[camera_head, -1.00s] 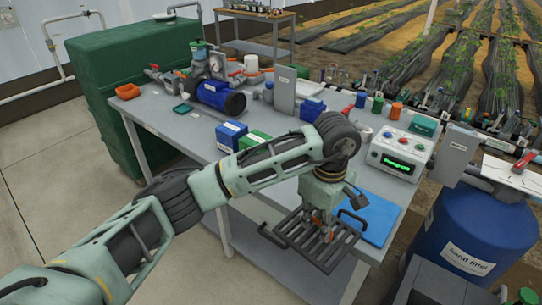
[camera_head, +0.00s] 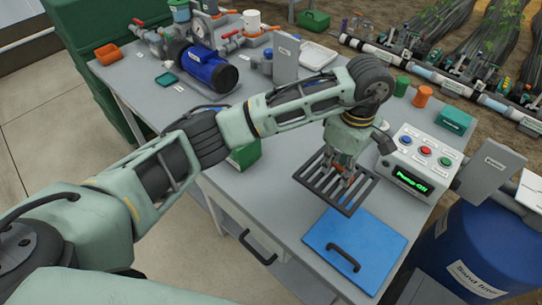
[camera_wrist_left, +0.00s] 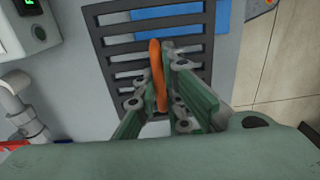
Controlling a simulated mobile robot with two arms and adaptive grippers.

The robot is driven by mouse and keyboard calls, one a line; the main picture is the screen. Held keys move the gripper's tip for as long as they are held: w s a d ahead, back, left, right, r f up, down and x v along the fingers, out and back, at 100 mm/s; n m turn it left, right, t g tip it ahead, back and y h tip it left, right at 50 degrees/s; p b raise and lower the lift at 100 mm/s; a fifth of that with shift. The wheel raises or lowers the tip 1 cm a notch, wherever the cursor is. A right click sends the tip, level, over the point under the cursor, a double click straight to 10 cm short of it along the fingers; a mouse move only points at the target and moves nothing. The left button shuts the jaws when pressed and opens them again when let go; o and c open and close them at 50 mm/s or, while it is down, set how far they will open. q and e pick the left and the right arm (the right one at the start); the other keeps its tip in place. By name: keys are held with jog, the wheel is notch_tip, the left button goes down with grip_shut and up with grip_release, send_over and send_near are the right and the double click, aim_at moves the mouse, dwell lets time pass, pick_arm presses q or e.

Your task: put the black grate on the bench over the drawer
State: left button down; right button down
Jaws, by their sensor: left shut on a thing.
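The black grate (camera_head: 318,186) is a flat barred rectangle with an orange grip, and lies level at the bench top (camera_head: 283,211). I cannot tell whether it touches the top. My left gripper (camera_head: 346,176) points down and is shut on the grate's orange grip, which shows in the left wrist view (camera_wrist_left: 157,72) between the fingers (camera_wrist_left: 160,98). The black drawer handle (camera_head: 258,248) is on the bench's front, to the left of and below the grate. The drawer looks shut. My right gripper is not in view.
A blue panel (camera_head: 375,235) with a black handle lies on the bench's near corner, in front of the grate. A control box (camera_head: 416,165) with a green display stands to the right. A green box (camera_head: 246,155) and a blue pump (camera_head: 208,69) are to the left.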

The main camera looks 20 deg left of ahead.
aim_at(314, 176)
pick_arm(q)
jog(key=a, duration=0.1)
jog(key=s+a+f+p, duration=0.1)
jog(key=a, duration=0.1)
jog(key=a+f+p, duration=0.1)
jog(key=a, duration=0.1)
jog(key=shift+s+a+f, duration=0.1)
jog(key=shift+s, duration=0.25)
jog(key=a+f, duration=0.1)
jog(key=a, duration=0.1)
jog(key=a+f+p, duration=0.1)
jog(key=a, duration=0.1)
jog(key=a+f, duration=0.2)
jog(key=shift+p, duration=0.35)
notch_tip(314, 176, down, 3)
jog(key=shift+f+p, duration=0.15)
jog(key=shift+p, duration=0.45)
jog(key=shift+f, duration=0.5)
